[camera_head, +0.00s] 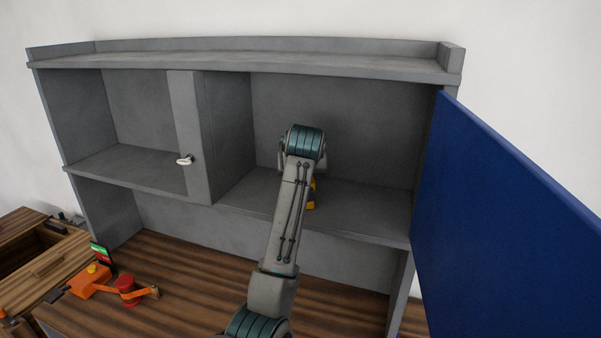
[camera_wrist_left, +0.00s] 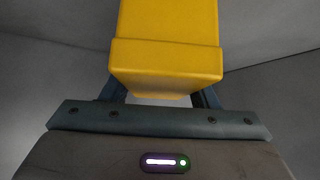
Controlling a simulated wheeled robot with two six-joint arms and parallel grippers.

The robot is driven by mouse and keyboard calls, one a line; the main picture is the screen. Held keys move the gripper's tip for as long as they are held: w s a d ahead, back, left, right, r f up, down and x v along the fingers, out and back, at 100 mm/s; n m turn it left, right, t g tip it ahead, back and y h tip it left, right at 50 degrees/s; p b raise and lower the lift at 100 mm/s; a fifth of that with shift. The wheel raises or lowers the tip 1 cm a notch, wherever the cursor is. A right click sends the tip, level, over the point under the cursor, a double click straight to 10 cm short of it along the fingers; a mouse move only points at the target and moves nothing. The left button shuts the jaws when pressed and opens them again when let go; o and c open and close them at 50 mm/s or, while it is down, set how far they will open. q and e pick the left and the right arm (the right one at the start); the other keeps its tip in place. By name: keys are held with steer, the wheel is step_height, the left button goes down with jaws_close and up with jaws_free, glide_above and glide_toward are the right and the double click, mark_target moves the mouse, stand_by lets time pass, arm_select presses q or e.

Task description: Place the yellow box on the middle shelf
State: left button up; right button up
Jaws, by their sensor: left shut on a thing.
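The yellow box (camera_wrist_left: 167,45) fills the top middle of the left wrist view, between the fingers of my left gripper (camera_wrist_left: 163,97), which is shut on it. In the head view only a sliver of the yellow box (camera_head: 312,192) shows, at the right edge of my left arm. The arm reaches into the right compartment of the grey cabinet and hides the gripper there. The box is just above or on the middle shelf (camera_head: 365,208); I cannot tell if it touches. My right gripper is not in view.
A blue door (camera_head: 505,205) stands open at the right. A grey upright panel (camera_head: 190,120) with a white handle (camera_head: 185,160) borders the left compartment, which is empty. An orange device (camera_head: 90,284) with a red part (camera_head: 126,288) sits on the wooden worktop (camera_head: 190,280).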

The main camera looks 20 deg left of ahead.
arm_select(q)
steer(key=shift+f, duration=0.15)
steer(key=shift+s, duration=0.2)
steer(key=o, duration=1.3)
steer(key=shift+s+d+r, duration=0.2)
steer(key=shift+o, duration=0.5)
steer(key=shift+s+d+r, duration=0.1)
steer(key=shift+s, duration=0.05)
steer(key=shift+w, duration=0.2)
steer(key=shift+s+b, duration=0.15)
steer(key=shift+b, duration=0.15)
steer(key=b+v, duration=0.4)
steer(key=v, duration=0.7)
steer(key=shift+s+r, duration=0.25)
steer(key=shift+r, duration=0.05)
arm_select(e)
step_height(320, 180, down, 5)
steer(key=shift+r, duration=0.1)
arm_select(q)
steer(key=shift+d, duration=0.1)
